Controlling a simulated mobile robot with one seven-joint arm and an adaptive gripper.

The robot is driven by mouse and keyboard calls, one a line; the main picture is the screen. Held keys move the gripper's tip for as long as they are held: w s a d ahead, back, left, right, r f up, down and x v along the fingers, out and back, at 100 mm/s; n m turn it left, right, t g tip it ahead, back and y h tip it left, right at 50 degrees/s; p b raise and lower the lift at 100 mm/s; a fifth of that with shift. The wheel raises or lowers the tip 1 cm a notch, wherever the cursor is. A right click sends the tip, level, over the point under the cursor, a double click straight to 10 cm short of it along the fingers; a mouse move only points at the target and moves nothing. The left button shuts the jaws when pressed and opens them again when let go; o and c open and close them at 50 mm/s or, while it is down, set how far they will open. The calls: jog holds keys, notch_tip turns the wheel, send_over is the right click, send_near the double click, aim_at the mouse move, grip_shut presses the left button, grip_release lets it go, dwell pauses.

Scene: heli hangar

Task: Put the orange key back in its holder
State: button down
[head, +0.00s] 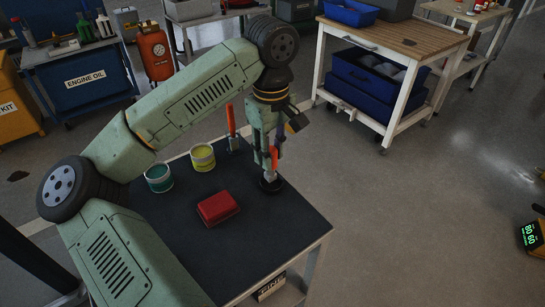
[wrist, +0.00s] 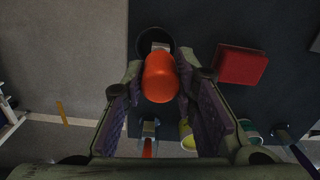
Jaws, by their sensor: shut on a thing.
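The orange key (head: 274,158) is upright between the jaws of my gripper (head: 268,148), just above the table's far right part. In the wrist view its rounded orange handle (wrist: 160,80) sits between the two fingers (wrist: 161,105), which are shut on it. A pale metal end shows beyond the handle, over the dark round holder (wrist: 144,40). In the head view the round black holder (head: 271,185) stands on the table directly below the key. I cannot tell whether the key's lower end is inside the holder or only above it.
On the dark tabletop (head: 265,235) are a red box (head: 217,208), a teal tin (head: 159,184), a yellow tin (head: 202,163) and another orange-handled tool (head: 231,120) standing behind my gripper. The tabletop's front right is clear. A wooden-topped cart (head: 400,40) stands beyond.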

jog(key=shift+w+d+f+p, duration=0.15)
jog(key=shift+f+p, duration=0.2)
jog(key=shift+f, duration=0.55)
jog(key=shift+w+d+f+p, duration=0.1)
jog(key=shift+f+p, duration=0.2)
jog(key=shift+f, duration=0.6)
jog(key=c, duration=1.3)
grip_release()
notch_tip(320, 180, up, 12)
jog(key=shift+r+b, duration=0.1)
jog(key=shift+b, duration=0.7)
